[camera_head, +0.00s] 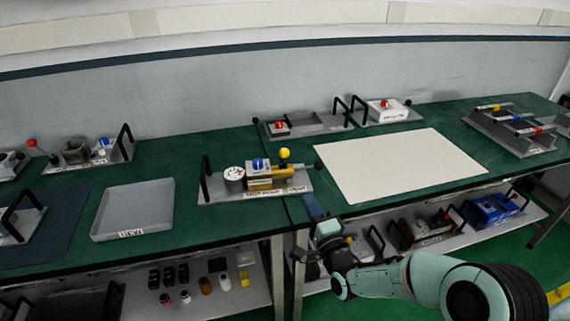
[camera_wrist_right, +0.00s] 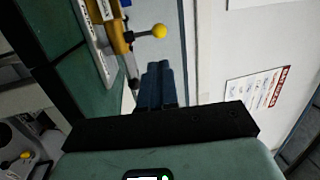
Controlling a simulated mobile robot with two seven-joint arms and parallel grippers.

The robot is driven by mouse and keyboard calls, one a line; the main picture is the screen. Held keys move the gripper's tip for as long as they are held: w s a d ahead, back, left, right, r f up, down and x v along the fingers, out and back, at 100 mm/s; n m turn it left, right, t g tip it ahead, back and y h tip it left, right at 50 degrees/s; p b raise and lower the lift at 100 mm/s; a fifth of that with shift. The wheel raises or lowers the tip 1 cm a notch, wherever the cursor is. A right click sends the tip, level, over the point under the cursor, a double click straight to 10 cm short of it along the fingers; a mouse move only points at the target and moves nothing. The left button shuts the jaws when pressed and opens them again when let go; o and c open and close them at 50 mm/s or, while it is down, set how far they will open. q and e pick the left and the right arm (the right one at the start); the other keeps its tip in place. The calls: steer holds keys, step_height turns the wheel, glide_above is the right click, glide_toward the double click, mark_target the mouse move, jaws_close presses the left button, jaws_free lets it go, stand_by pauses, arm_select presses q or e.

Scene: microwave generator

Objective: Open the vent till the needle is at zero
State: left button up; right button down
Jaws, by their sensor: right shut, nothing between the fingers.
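The gauge-and-vent unit stands on the green bench on a grey plate with a printed label (camera_head: 277,192). It has a round white gauge (camera_head: 234,174), a blue knob (camera_head: 259,164), a brass-coloured body (camera_head: 265,183) and a lever with a yellow ball (camera_head: 284,153). The gauge needle is too small to read. My right gripper (camera_head: 311,203) is shut and empty, just right of and in front of the plate, apart from it. In the right wrist view, the yellow ball (camera_wrist_right: 159,31) is above the shut blue fingers (camera_wrist_right: 158,80). My left gripper is not in view.
A white sheet (camera_head: 400,163) lies to the right on the bench. A grey tray (camera_head: 133,208) lies to the left. Other units with black handles stand behind and at both sides. A lower shelf (camera_head: 210,290) holds small parts.

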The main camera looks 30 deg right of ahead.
mark_target(286, 156)
steer(key=p+x, duration=0.2)
steer(key=x, duration=1.2)
steer(key=shift+r, duration=0.1)
